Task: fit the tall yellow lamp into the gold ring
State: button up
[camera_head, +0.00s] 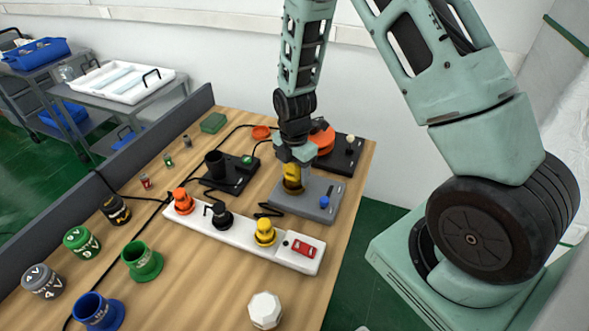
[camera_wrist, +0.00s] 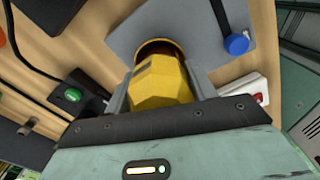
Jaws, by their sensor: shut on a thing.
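The tall yellow lamp (camera_head: 292,173) is in my gripper (camera_head: 294,166). In the wrist view the lamp (camera_wrist: 160,84) has a faceted yellow body, and my gripper (camera_wrist: 158,92) is shut on its sides. The lamp's far end is at the gold ring (camera_head: 293,187) on the grey base plate (camera_head: 318,192). The ring shows in the wrist view as a dark gold rim (camera_wrist: 160,45) around that end. How deep the lamp sits in the ring is hidden. A blue knob (camera_head: 324,201) stands on the same plate.
A white power strip (camera_head: 290,255) with orange, black and yellow plugs lies in front of the plate. A black base with a dark cup (camera_head: 215,165) is to the left, and a black base with an orange disc (camera_head: 322,138) is behind. Green and blue holders stand at the front left.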

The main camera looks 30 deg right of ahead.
jog(key=shift+f, duration=0.4)
jog(key=o, duration=1.1)
jog(key=shift+o, duration=0.2)
jog(key=shift+r+b, duration=0.15)
jog(key=shift+b, duration=0.15)
notch_tip(320, 180, up, 17)
jog(key=b, duration=0.3)
jog(key=s+a+r+m, duration=0.2)
jog(key=s+a+m, duration=0.3)
jog(key=s+a, duration=0.6)
jog(key=s+a+m, duration=0.7)
jog(key=s+a, duration=0.1)
jog(key=s, duration=0.4)
jog(key=shift+s+y, duration=0.3)
jog(key=shift+s, duration=0.1)
